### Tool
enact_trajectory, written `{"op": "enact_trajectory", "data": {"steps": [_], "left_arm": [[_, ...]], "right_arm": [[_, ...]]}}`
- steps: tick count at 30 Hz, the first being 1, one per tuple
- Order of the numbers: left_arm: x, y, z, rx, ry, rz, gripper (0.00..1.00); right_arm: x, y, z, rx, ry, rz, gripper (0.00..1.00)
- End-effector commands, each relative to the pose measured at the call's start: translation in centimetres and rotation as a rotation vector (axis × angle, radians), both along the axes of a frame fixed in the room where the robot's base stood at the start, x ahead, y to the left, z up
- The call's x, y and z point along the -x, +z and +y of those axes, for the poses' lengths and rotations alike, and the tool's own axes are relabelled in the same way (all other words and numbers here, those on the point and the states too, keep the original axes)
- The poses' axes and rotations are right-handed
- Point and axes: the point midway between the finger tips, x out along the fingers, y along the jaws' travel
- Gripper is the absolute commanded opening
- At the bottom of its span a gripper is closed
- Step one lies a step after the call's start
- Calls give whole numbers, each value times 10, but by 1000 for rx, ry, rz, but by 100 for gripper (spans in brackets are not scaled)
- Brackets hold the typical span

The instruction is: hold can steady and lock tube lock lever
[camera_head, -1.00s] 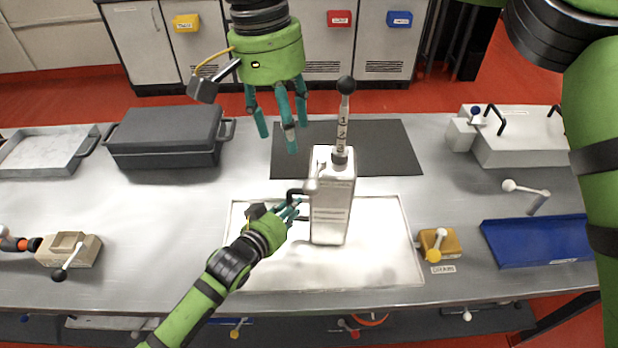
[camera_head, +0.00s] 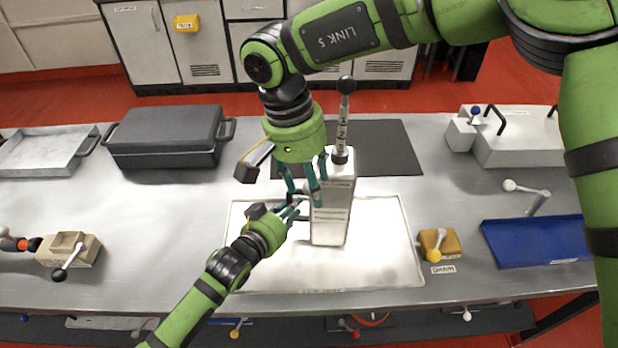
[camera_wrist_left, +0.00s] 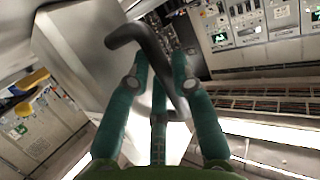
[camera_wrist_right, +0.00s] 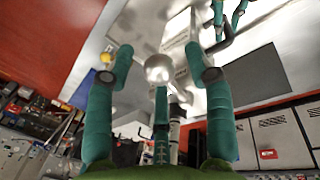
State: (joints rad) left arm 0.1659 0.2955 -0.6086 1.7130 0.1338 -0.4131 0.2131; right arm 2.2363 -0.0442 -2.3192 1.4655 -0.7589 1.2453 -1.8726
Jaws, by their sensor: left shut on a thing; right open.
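The silver can (camera_head: 331,222) stands upright on the pale tray mat, and its body also shows in the left wrist view (camera_wrist_left: 75,60). A tube (camera_head: 342,135) with a black ball on top rises from the can. My left gripper (camera_head: 294,210) is shut on the can's dark handle (camera_wrist_left: 150,45), at the can's left side. My right gripper (camera_head: 305,190) is open at the can's upper left, just above my left gripper. In the right wrist view a round silver knob (camera_wrist_right: 158,68) lies between its open fingers. I cannot tell for sure whether it is the lock lever's end.
The pale tray mat (camera_head: 385,265) lies under the can. A yellow block with a lever (camera_head: 440,243) and a blue tray (camera_head: 535,242) are to the right. A dark case (camera_head: 165,135) stands at the back left. The bench left of the mat has free room.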

Motion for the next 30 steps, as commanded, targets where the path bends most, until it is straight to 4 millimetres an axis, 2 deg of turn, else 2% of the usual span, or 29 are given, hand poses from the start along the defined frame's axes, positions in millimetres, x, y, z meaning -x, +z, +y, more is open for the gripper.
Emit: {"op": "enact_trajectory", "data": {"steps": [1,6,8,9,10,11,23,30], "left_arm": [[1,-7,2,-11,2,13,0],[1,-7,2,-11,2,13,0],[1,-7,2,-11,2,13,0],[1,-7,2,-11,2,13,0],[1,-7,2,-11,2,13,0],[1,-7,2,-11,2,13,0],[2,-6,1,-11,0,12,0],[2,-6,1,-10,-1,11,0]], "right_arm": [[0,-1,0,0,0,0,54],[0,-1,0,0,0,1,54],[0,-1,0,0,0,1,34],[0,-1,0,0,0,1,18],[0,-1,0,-1,0,1,6],[0,-1,0,-1,0,1,0],[1,-1,1,-5,12,4,0],[5,-2,-5,-8,99,13,0]]}}
